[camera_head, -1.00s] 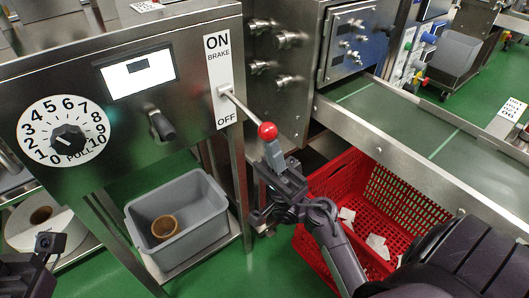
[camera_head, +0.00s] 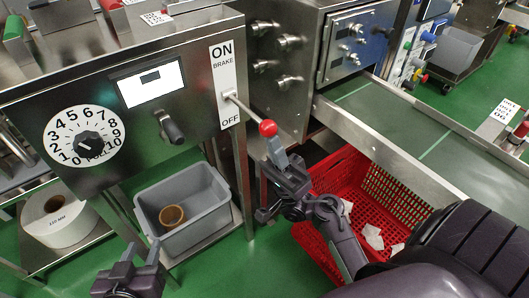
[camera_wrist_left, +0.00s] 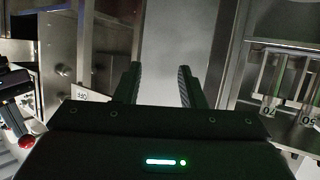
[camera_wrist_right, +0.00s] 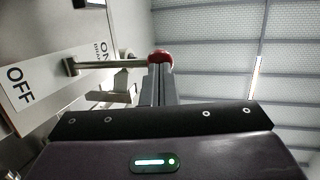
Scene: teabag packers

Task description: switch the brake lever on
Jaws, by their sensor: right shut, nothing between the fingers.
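The brake lever is a metal rod with a red ball knob (camera_head: 268,128), coming out of the white ON/BRAKE/OFF plate (camera_head: 226,84) on the steel panel. The rod slants down to the right from the plate. My right gripper (camera_head: 277,152) is shut with nothing between its fingers, its tips just below the red knob. In the right wrist view the knob (camera_wrist_right: 160,58) is at the closed fingertips (camera_wrist_right: 159,72); whether they touch it I cannot tell. My left gripper (camera_head: 138,255) is low in front of the grey bin, its fingers apart and empty (camera_wrist_left: 157,85).
A numbered dial (camera_head: 88,145), a screen (camera_head: 149,82) and a black knob (camera_head: 172,128) are on the panel. A grey bin (camera_head: 205,205) stands below. A red crate (camera_head: 345,180) is behind my right arm, under the conveyor (camera_head: 400,115).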

